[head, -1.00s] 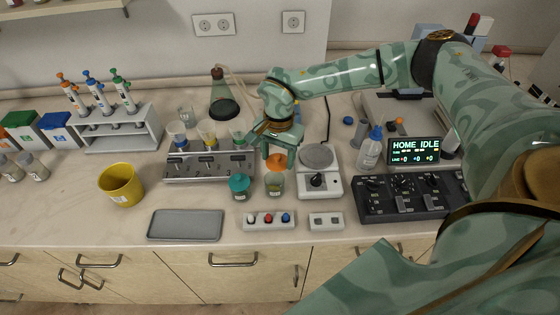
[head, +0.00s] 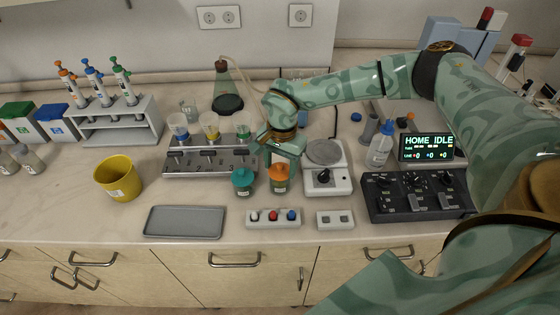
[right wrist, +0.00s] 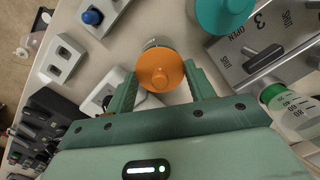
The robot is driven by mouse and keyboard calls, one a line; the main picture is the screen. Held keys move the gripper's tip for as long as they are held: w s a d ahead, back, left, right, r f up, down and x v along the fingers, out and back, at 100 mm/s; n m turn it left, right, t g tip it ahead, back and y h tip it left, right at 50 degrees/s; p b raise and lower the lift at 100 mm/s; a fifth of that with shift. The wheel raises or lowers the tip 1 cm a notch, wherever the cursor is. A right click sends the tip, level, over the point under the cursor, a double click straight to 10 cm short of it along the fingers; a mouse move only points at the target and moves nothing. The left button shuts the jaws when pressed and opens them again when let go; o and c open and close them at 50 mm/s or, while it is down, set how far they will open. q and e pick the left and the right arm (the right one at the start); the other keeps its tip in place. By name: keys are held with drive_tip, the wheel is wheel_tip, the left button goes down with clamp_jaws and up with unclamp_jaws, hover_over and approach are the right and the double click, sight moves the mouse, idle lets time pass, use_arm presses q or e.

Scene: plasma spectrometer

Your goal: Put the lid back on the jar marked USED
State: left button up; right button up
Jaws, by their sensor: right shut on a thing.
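The orange lid (head: 279,171) sits at the mouth of a small glass jar (head: 279,187) on the counter. Its label is too small to read. My right gripper (head: 280,160) is above the jar, pointing down, with its fingers on both sides of the lid, shut on it. In the right wrist view the orange lid (right wrist: 160,70) lies between the two fingers and covers most of the jar (right wrist: 155,43). I cannot tell whether the lid is fully seated. A second jar with a teal lid (head: 243,177) stands close on the left. My left gripper is not in view.
A valve bank (head: 210,162) with several funnels stands behind left. A hotplate-like device (head: 327,180) is close on the right. A button box (head: 273,217) and a small switch box (head: 335,219) lie in front. A grey tray (head: 185,222) and yellow cup (head: 118,178) are further left.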

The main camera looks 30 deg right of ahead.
idle(0.4)
drive_tip(key=shift+r+p, duration=0.1)
drive_tip(key=shift+p, duration=0.5)
idle(0.6)
drive_tip(key=shift+f, duration=0.2)
idle(0.9)
drive_tip(key=shift+p, duration=0.45)
drive_tip(key=o, duration=1.6)
drive_tip(key=shift+c, duration=0.2)
drive_tip(key=shift+r, duration=0.1)
